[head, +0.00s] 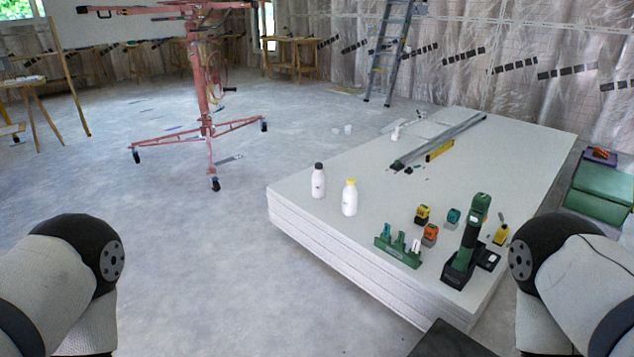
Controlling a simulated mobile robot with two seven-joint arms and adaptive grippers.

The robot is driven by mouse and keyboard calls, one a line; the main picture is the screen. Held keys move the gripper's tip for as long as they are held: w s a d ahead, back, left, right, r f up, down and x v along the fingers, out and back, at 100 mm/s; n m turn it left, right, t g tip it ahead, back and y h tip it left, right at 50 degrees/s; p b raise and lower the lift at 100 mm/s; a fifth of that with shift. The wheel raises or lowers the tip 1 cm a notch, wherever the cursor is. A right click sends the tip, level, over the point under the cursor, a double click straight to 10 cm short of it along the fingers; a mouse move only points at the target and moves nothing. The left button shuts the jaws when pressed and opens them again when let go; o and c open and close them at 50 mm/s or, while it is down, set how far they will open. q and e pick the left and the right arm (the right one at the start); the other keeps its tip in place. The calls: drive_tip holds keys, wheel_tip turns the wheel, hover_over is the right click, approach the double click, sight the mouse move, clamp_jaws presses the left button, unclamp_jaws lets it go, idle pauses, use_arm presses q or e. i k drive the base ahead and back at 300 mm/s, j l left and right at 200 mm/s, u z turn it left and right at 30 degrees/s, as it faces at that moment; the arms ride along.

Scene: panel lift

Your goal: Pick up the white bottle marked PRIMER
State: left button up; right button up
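Two white bottles stand upright near the left edge of a stack of white panels (470,150). One white bottle with a dark cap (318,184) is on the left. The other white bottle with a yellow cap (350,200) stands a little nearer, to its right, apart from it. Both carry small dark print that is too small to read, so I cannot tell which is marked PRIMER. Only rounded links of my two arms show at the lower left and lower right. Neither gripper is in the view.
A green drill on a dark base (467,245), a green rack (398,252) and several small blocks stand near the stack's front corner. Long metal profiles (440,142) lie farther back. A red panel lift (205,110) stands on the floor behind. Floor left of the stack is clear.

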sight(318, 176)
drive_tip(key=i+j, duration=0.2)
drive_tip(key=j, duration=0.15)
drive_tip(key=i+j, duration=0.2)
drive_tip(key=j, duration=0.15)
drive_tip(key=i+j, duration=0.2)
drive_tip(key=j, duration=0.15)
drive_tip(key=i+j, duration=0.25)
drive_tip(key=i+l, duration=0.1)
drive_tip(key=i, duration=0.7)
drive_tip(key=i+l, duration=0.1)
drive_tip(key=i, duration=0.7)
drive_tip(key=i+l, duration=0.2)
drive_tip(key=l, duration=0.15)
drive_tip(key=i+l, duration=0.2)
drive_tip(key=l, duration=0.2)
drive_tip(key=i+l, duration=0.25)
drive_tip(key=l+z, duration=0.05)
drive_tip(key=l, duration=0.05)
